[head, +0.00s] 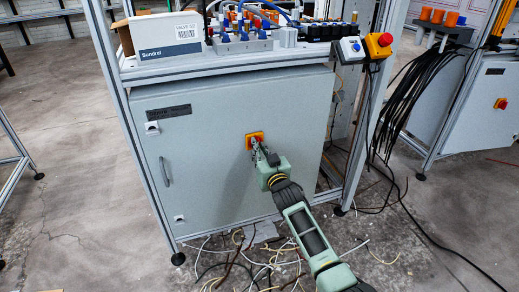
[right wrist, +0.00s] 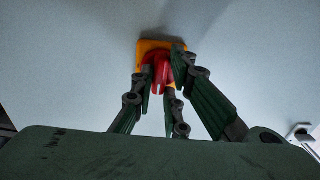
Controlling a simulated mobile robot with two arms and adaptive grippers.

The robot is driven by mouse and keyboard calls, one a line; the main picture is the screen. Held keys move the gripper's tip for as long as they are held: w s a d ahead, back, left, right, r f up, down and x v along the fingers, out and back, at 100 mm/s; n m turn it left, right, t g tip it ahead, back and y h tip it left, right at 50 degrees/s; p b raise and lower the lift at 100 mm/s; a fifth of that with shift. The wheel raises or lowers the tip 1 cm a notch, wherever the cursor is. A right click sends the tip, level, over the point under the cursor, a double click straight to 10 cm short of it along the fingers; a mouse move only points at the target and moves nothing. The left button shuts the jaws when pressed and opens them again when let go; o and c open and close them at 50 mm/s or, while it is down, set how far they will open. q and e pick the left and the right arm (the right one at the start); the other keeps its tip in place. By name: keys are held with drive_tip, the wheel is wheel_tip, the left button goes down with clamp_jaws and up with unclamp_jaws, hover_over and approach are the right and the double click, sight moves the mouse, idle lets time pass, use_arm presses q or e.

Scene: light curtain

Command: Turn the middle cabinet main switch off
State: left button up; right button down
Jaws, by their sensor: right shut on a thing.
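The main switch (head: 252,137) sits on the front door of the middle grey cabinet (head: 215,190), right of the door's centre. In the right wrist view it is a red knob (right wrist: 160,75) on a yellow-orange square plate (right wrist: 150,47). My right gripper (head: 257,147) reaches the switch from the lower right. Its fingers (right wrist: 163,82) are closed around the red knob, one on each side, and partly hide it. The knob's exact angle is hard to tell. My left gripper is not in view.
A table top above the cabinet carries a white box (head: 165,36) and valve parts. A button box (head: 350,48) and a red emergency stop (head: 378,42) hang at its right corner. Black cables (head: 405,105) hang further right. Loose wires (head: 265,265) litter the floor.

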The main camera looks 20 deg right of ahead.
idle(0.5)
drive_tip(key=c, duration=1.7)
unclamp_jaws()
drive_tip(key=shift+c, duration=0.2)
drive_tip(key=s, duration=1.2)
drive_tip(key=shift+d, duration=0.2)
